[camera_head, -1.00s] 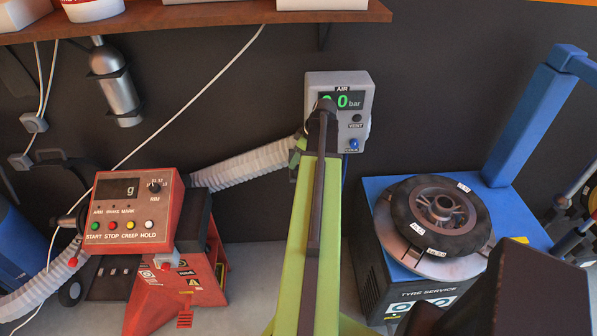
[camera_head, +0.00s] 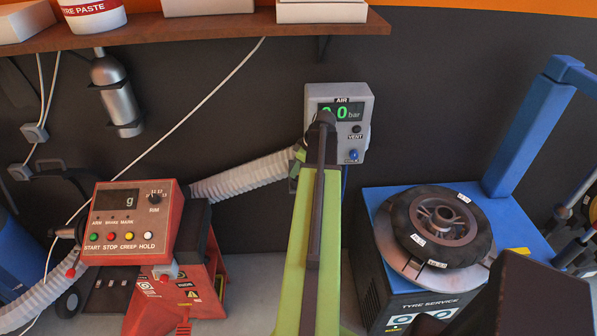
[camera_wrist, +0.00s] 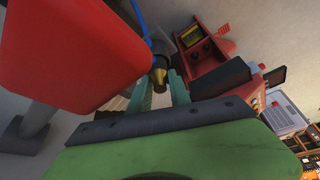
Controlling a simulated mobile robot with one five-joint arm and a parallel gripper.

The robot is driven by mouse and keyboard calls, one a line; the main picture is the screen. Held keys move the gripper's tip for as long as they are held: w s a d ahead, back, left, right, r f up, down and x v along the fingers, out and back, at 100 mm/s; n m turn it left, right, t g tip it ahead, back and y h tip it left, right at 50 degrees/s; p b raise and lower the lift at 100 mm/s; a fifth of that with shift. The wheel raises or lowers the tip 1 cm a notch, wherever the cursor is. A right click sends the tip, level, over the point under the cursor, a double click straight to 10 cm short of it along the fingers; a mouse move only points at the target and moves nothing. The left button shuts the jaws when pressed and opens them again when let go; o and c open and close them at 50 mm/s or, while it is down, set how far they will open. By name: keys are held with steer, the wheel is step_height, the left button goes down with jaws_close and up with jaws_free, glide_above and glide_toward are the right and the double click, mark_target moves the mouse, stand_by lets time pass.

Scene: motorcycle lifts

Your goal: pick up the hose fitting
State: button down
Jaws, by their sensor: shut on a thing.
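The hose fitting (camera_wrist: 160,76) is a small brass-tipped piece with a dark collar and a blue hose (camera_wrist: 150,22) running up from it in the wrist view. My gripper (camera_wrist: 162,86) has its two teal fingers on either side of the fitting and is shut on it. In the head view my green arm reaches toward the wall and hides the gripper and the fitting. A bit of blue hose (camera_head: 345,180) shows just right of the arm, below the grey air unit (camera_head: 366,100).
A red balancer (camera_head: 130,222) with a control panel stands left of my arm. A blue tyre changer (camera_head: 515,215) with a wheel (camera_head: 440,218) stands at the right. A shelf (camera_head: 200,28) crosses above. A large red body (camera_wrist: 70,50) is close in the wrist view.

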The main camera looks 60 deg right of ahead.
step_height(320, 180, up, 10)
steer(key=p, duration=1)
steer(key=shift+r, duration=0.1)
